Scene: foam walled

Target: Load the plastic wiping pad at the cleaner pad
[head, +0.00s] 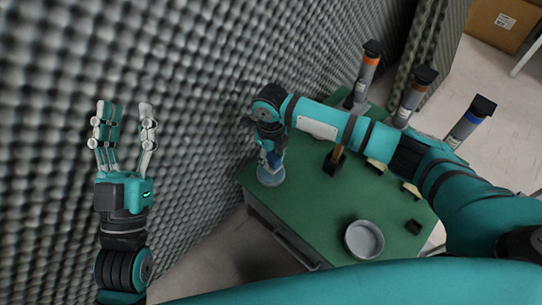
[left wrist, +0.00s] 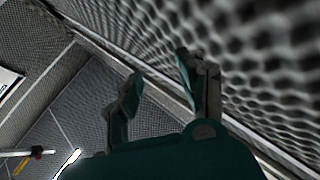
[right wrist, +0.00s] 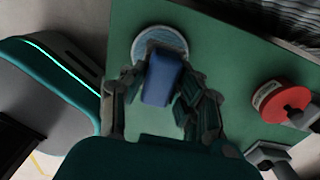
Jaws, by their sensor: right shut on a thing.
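My right gripper (head: 270,161) is shut on a blue block (right wrist: 163,80), which may be the plastic wiping pad. The block lies between the fingers in the right wrist view. It is over a round, pale blue dish-like disc (right wrist: 158,36), possibly the cleaner pad, on the green tabletop. The disc also shows in the head view (head: 271,177), below the fingers. I cannot tell whether block and disc touch. My left gripper (head: 123,118) is open and empty, raised before the foam wall at left, away from the table.
A grey round dish (head: 364,240) stands at the green table's (head: 310,215) front right. A red round thing (right wrist: 284,102) shows in the right wrist view. Several tall black-capped cylinders (head: 368,68) stand behind my right arm. The grey foam wall (head: 210,70) is close beside the table.

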